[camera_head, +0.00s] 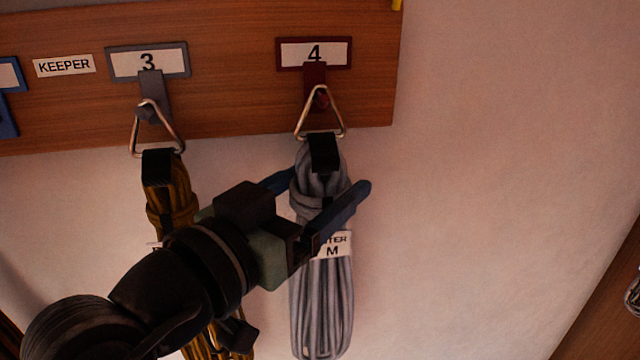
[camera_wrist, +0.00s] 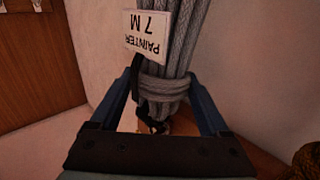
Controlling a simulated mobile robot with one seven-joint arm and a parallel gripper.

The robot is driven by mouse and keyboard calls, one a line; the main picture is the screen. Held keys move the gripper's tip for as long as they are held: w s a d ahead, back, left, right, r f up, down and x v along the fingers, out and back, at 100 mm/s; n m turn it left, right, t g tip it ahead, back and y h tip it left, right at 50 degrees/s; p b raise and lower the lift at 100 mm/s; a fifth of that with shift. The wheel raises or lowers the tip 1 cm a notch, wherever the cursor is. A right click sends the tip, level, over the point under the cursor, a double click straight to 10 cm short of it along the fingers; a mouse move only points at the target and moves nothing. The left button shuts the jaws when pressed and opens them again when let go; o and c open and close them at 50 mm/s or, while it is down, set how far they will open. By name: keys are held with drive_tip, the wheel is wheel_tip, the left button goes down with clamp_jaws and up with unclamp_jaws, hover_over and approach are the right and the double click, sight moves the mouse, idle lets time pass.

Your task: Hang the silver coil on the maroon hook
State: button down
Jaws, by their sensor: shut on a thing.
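The silver coil (camera_head: 322,290) hangs upright below the maroon hook (camera_head: 315,80), which is under the number 4 plate. The coil's metal triangle ring (camera_head: 320,115) appears to be around the maroon hook; its exact contact with the peg is too small to tell. My gripper (camera_head: 318,205) is shut on the silver coil at its wrapped neck, with one blue finger on each side. In the wrist view, the wrapped coil (camera_wrist: 165,85) sits between the two fingers (camera_wrist: 165,100), with its white PAINTER tag (camera_wrist: 148,35) beyond.
A brown-yellow coil (camera_head: 168,190) hangs by its ring on the grey hook (camera_head: 152,95) under number 3, close to the left and partly behind my arm. The wooden board (camera_head: 230,60) ends right of number 4. The wall (camera_head: 500,150) to the right is bare.

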drive_tip(key=shift+r, duration=0.1)
unclamp_jaws()
drive_tip(key=shift+s, duration=0.1)
drive_tip(key=b+v, duration=0.6)
drive_tip(key=v, duration=0.7)
drive_tip(key=w+d+r+n+t+y+b, duration=0.1)
drive_tip(key=w+t+y, duration=0.1)
drive_tip(key=t, duration=0.1)
drive_tip(key=w+d+r+n+t+y+b, duration=0.3)
drive_tip(key=w+n+t+y, duration=0.1)
drive_tip(key=t, duration=0.1)
drive_tip(key=shift+d+r+t+b, duration=0.2)
drive_tip(key=shift+d+t+b, duration=0.1)
drive_tip(key=shift+d+b, duration=0.1)
drive_tip(key=s+d+r+n+t+y+b, duration=0.1)
drive_tip(key=s+d+r+t+y, duration=0.2)
drive_tip(key=s+y, duration=0.1)
drive_tip(key=shift+s+n+t, duration=0.4)
